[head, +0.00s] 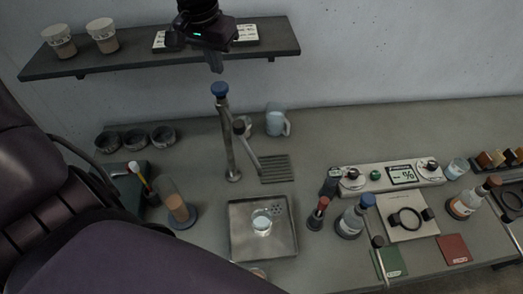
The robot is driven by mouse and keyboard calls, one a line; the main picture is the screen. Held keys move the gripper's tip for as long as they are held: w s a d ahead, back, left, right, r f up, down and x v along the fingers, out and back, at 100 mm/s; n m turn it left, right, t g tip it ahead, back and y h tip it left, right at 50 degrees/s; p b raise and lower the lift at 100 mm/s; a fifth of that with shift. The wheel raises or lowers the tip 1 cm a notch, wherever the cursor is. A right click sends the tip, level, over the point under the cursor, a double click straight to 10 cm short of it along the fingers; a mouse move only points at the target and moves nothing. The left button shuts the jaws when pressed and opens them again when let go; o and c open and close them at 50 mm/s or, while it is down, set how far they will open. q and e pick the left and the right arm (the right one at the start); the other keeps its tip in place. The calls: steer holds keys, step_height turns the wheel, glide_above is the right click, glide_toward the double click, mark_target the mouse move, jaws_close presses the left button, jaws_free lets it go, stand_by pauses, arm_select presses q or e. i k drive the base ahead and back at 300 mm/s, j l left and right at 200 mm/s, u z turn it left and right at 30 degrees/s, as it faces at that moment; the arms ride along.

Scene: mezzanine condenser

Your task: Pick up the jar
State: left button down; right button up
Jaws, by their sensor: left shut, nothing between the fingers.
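Two small jar-like containers, one at the left (59,42) and one beside it (103,36), stand upright on the wall shelf, with pale tops and brownish lower parts. A small clear glass vessel (262,222) stands in the square metal tray (245,245) on the counter. I cannot tell which of these is the task's jar. My left gripper (215,62) is at the top middle, in front of the shelf and above the blue-topped tap. It is shut and empty, apart from all of these vessels. My right gripper is not in view.
The dark shelf (130,62) runs along the wall. A metal tap (229,140) rises behind the tray. A glass mug (276,122), a stoppered flask (352,217), a scale-like device (388,177) and an orange-labelled bottle (468,201) stand on the counter.

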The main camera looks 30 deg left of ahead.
mark_target(260, 218)
steer(key=k+l, duration=0.5)
steer(key=l, duration=0.15)
steer(key=k+l, duration=0.5)
steer(key=l, duration=0.15)
steer(key=k+l, duration=0.55)
steer(key=l, duration=0.1)
